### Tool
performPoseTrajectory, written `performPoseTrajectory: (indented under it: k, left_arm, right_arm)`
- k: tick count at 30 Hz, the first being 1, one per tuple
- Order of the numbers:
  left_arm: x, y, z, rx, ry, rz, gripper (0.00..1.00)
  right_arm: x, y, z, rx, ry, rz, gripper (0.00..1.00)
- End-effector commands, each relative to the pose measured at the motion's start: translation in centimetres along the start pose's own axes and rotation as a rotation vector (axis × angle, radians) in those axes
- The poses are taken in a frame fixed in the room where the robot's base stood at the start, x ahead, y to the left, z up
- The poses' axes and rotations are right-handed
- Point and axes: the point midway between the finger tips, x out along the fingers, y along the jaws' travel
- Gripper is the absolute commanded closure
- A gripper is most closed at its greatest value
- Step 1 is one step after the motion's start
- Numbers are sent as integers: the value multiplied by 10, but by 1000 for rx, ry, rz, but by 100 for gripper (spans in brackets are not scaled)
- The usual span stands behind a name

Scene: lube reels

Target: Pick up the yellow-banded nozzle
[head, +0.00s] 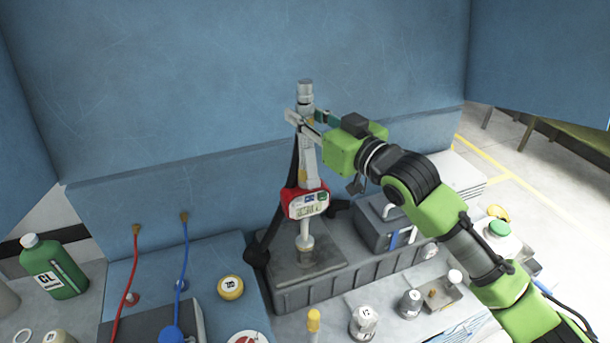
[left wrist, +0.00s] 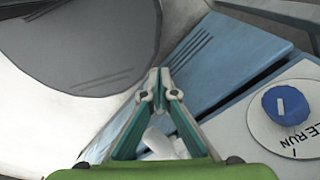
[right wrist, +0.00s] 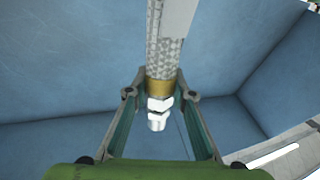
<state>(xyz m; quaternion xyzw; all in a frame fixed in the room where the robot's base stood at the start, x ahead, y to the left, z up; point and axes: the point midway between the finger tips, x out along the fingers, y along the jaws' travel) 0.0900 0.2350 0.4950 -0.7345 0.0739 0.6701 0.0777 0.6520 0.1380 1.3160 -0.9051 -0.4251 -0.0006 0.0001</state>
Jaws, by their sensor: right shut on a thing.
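The yellow-banded nozzle (head: 307,160) is a long grey, upright tool with a red-framed digital meter (head: 306,203) low on it. My right gripper (head: 308,122) is shut on its upper part, in front of the blue wall. In the right wrist view the nozzle (right wrist: 161,50) comes down between the fingers, with a gold-yellow band and a shiny nut at its end. Its lower end in the head view is over the dark tray; I cannot tell if it touches. My left gripper (left wrist: 158,82) shows only in the left wrist view, fingertips together and empty.
A grey bench tray (head: 350,282) lies below, with a grey box (head: 385,222) on it. A green bottle (head: 53,267) stands at left, near a red hose (head: 127,280) and a blue hose (head: 184,250). Several small caps and fittings crowd the front. A blue wall closes the back.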

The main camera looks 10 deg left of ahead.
Motion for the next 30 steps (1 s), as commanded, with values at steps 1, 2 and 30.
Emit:
performPoseTrajectory:
  k: [1,2,30]
  left_arm:
    - [0,0,0,0,0,0,100]
    - [0,0,0,0,0,0,100]
    - [31,0,3,1,0,0,100]
  right_arm:
    - [0,0,-3,-1,5,-1,100]
    - [0,0,-3,-1,5,-1,100]
    - [0,0,-103,0,4,-1,100]
